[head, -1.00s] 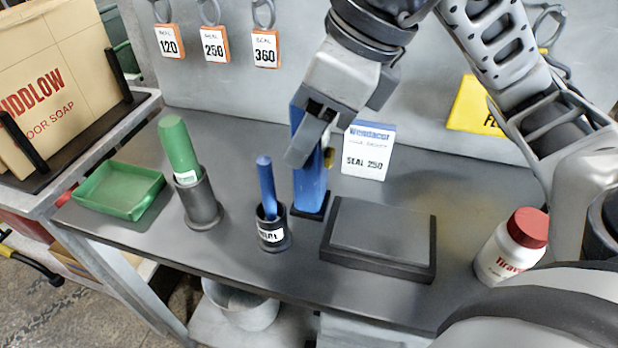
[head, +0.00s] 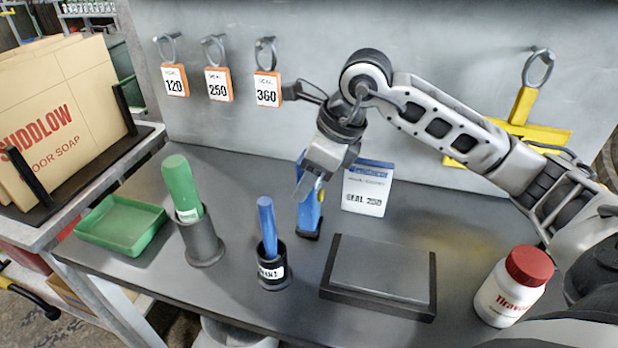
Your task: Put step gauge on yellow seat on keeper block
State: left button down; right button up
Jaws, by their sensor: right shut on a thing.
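My right gripper (head: 314,186) is low over the back middle of the bench, left of the SEAL 250 box, and is shut. A blue upright piece (head: 309,212) with a dark foot is in its jaws, partly hidden by the fingers. It looks like the step gauge, but I cannot be sure. A small yellow patch shows beside the fingers; I cannot tell what it belongs to. I cannot make out a keeper block with a yellow seat for certain. Whether the dark foot touches the bench is unclear. My left gripper is not in view.
Around the piece stand the SEAL 250 box (head: 367,190), a dark slab (head: 382,268), a black cup (head: 272,275) with a blue rod, and a green-handled tool (head: 183,188) in a holder. A green tray (head: 121,226) and a white bottle (head: 510,290) flank them. A yellow piece (head: 522,105) hangs behind.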

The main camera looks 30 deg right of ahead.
jog(key=shift+f, duration=0.65)
jog(key=shift+f+b, duration=0.15)
jog(key=shift+b, duration=0.15)
jog(key=o, duration=1.1)
jog(key=shift+o, duration=0.2)
